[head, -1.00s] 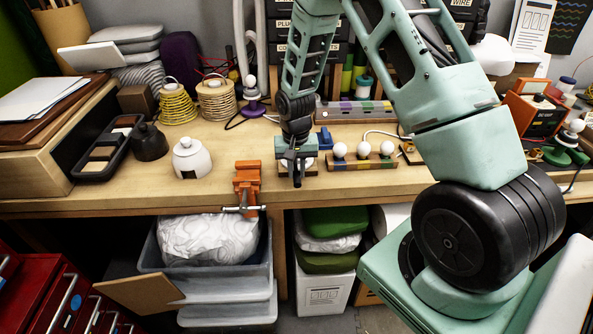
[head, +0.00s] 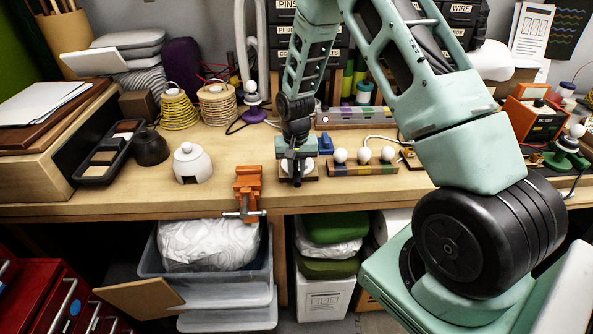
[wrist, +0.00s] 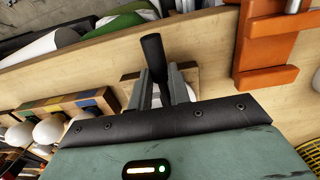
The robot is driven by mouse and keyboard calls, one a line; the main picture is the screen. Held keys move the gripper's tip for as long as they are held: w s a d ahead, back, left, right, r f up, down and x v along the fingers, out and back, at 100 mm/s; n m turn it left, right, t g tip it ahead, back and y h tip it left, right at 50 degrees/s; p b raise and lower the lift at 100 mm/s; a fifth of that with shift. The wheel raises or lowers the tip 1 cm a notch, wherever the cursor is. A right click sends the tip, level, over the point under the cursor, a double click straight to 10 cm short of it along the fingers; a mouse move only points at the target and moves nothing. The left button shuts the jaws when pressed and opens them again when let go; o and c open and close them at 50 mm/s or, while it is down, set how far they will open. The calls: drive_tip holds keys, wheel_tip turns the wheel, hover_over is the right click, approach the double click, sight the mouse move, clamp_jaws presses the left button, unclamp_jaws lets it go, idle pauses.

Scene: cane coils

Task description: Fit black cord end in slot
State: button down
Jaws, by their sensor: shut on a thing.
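My gripper (head: 297,176) points down over the front part of the workbench, just right of the orange vise (head: 249,186). In the wrist view my gripper (wrist: 164,80) has its two fingers closed on a black cylindrical piece, the black cord end (wrist: 152,57). The piece sticks out past the fingertips. Beneath it is a small wooden base (wrist: 186,76) with a white round part, mostly hidden by the fingers. The base also shows behind my gripper in the head view (head: 313,171). I cannot make out the slot.
A striped block with white balls (head: 362,168) stands close on the right. A white pot (head: 192,164) is on the left. The bench's front edge is near my gripper.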

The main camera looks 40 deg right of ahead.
sight(296, 171)
drive_tip(key=c, duration=1.2)
unclamp_jaws()
drive_tip(key=shift+w+d, duration=0.1)
drive_tip(key=shift+c, duration=0.2)
drive_tip(key=shift+r, duration=0.1)
wheel_tip(296, 171, up, 17)
drive_tip(key=b, duration=0.3)
drive_tip(key=shift+r, duration=0.15)
drive_tip(key=s+a+r+n+y, duration=0.1)
drive_tip(key=s+a+n, duration=0.4)
drive_tip(key=a, duration=0.5)
drive_tip(key=s+a+r+n, duration=0.1)
drive_tip(key=s+a+n, duration=0.1)
drive_tip(key=s+a, duration=0.65)
drive_tip(key=s+a+f+n, duration=0.1)
drive_tip(key=s+a+n, duration=0.2)
drive_tip(key=s, duration=0.4)
drive_tip(key=s+a+n, duration=0.4)
drive_tip(key=s+a, duration=0.2)
drive_tip(key=s, duration=0.2)
drive_tip(key=shift+s+f+n, duration=0.3)
drive_tip(key=shift+f, duration=0.05)
